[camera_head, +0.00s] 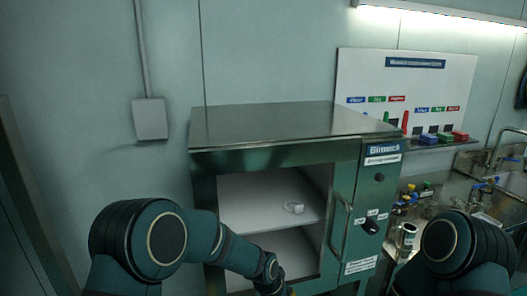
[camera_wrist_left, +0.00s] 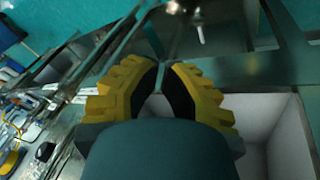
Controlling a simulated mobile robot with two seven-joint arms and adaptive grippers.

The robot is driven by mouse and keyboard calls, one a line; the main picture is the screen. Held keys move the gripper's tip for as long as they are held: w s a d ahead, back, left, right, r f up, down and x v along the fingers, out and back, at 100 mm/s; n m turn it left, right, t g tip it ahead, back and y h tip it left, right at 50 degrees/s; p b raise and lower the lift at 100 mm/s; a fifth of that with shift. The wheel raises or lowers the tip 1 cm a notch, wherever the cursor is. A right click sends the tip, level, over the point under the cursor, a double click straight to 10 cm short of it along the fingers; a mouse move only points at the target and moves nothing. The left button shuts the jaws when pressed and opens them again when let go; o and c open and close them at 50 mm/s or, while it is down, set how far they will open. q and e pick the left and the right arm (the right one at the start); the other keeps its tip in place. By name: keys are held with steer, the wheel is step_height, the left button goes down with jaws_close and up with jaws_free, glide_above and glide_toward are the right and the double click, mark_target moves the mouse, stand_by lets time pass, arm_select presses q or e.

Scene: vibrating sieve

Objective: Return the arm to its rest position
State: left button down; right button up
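My left arm reaches from the lower left of the head view across the front of the oven. The left gripper is at the bottom edge there, mostly cut off. In the left wrist view its yellow fingers with black pads (camera_wrist_left: 162,66) are drawn together, with only a narrow gap at the tips and nothing seen between them. The metal oven (camera_head: 270,122) stands open at the front, with two white shelf levels showing. A small white cup-like vessel (camera_head: 294,208) sits on the upper shelf. My right arm shows at the lower right; its gripper is out of view.
A steel counter (camera_head: 505,204) right of the oven holds several small items and a metal canister (camera_head: 407,236). A rack board (camera_head: 400,90) with coloured blocks hangs behind, and a sink tap (camera_head: 497,150) is at the far right. The oven handle (camera_head: 342,228) sticks out.

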arm_select(q)
steer(key=s+a+f+n+b, duration=0.1)
steer(key=s+a+f+n, duration=0.1)
steer(key=s+a+f, duration=0.5)
steer(key=s+a+f+n+b, duration=0.1)
steer(key=s+a+f+n, duration=0.2)
steer(key=s+a+f, duration=0.4)
steer(key=s+a, duration=0.1)
steer(key=s, duration=0.5)
steer(key=shift+s+a+f+b, duration=0.2)
steer(key=shift+a+b, duration=0.15)
